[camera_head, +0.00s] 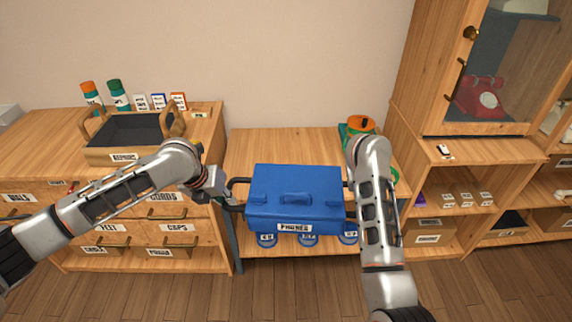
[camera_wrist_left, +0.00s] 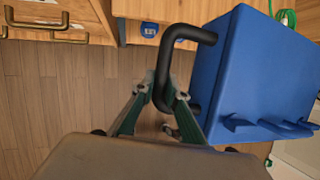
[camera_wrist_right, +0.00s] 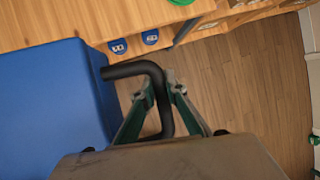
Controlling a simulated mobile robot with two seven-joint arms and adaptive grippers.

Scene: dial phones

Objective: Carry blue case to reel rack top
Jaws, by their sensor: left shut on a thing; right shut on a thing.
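The blue case (camera_head: 295,183), labelled PHONES, is lidded and has a black handle at each end. It hangs level in front of the wooden reel rack top (camera_head: 262,143), hiding part of it. My left gripper (camera_head: 231,203) is shut on the case's left handle; the left wrist view shows the fingers (camera_wrist_left: 162,92) around the black bar (camera_wrist_left: 188,34) beside the case (camera_wrist_left: 262,65). My right gripper is mostly hidden by its arm in the head view. In the right wrist view its fingers (camera_wrist_right: 163,85) close on the right handle (camera_wrist_right: 130,70) of the case (camera_wrist_right: 50,100).
Blue reels (camera_head: 308,240) hang under the rack top. An orange-and-green item (camera_head: 360,125) stands at its back right. A drawer cabinet with a dark tray (camera_head: 130,130) is left; a cabinet with a red phone (camera_head: 480,98) is right. The rack top's back left is clear.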

